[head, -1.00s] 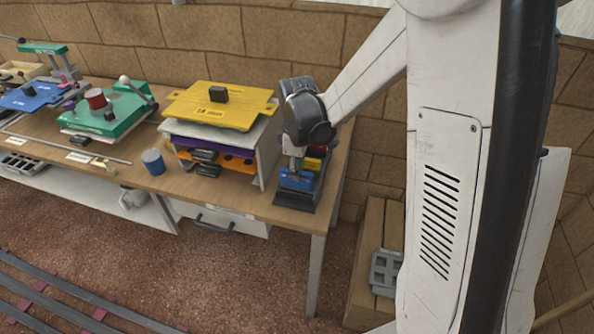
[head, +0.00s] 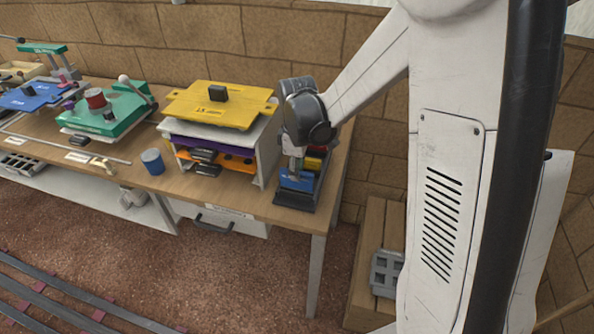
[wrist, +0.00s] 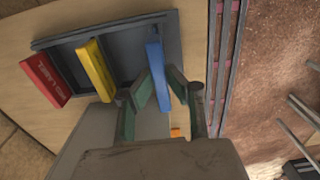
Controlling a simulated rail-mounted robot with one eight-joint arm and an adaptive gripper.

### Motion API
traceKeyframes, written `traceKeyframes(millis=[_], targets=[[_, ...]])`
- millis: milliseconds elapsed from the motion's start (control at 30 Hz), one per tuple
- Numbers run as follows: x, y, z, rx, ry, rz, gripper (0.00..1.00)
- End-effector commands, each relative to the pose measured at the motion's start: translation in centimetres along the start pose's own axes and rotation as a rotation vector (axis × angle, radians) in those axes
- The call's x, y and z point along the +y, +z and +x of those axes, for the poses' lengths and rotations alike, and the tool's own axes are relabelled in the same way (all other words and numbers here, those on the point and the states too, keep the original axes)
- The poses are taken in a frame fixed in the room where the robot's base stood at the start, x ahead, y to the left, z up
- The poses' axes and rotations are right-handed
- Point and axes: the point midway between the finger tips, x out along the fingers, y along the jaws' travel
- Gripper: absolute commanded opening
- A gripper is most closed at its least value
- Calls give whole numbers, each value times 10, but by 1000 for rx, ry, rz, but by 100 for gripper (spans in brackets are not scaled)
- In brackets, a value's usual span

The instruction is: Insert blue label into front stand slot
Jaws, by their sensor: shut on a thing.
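The dark stand (head: 312,198) sits at the right end of the workbench; it also fills the upper part of the wrist view (wrist: 120,62). The blue label (head: 298,182) is upright at the front of the stand, and in the wrist view (wrist: 157,76) it lies between my fingers, at the side of the stand away from the other labels. My gripper (wrist: 155,88) is shut on it. I cannot tell how deep the blue label sits in the front slot. A yellow label (wrist: 96,70) and a red label (wrist: 46,78) stand farther back.
Left of the stand is a shelf box (head: 265,155) with a yellow plate (head: 215,105) on top. A blue cup (head: 153,161) stands farther left. The bench's right edge is close to the stand. A wooden bench (head: 368,250) is below right.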

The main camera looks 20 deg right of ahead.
Motion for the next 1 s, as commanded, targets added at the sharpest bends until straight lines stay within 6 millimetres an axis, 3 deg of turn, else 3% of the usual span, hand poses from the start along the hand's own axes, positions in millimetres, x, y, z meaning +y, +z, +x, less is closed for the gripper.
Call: traceKeyframes(millis=[1000], targets=[[0,0,20,0,0,0,0]])
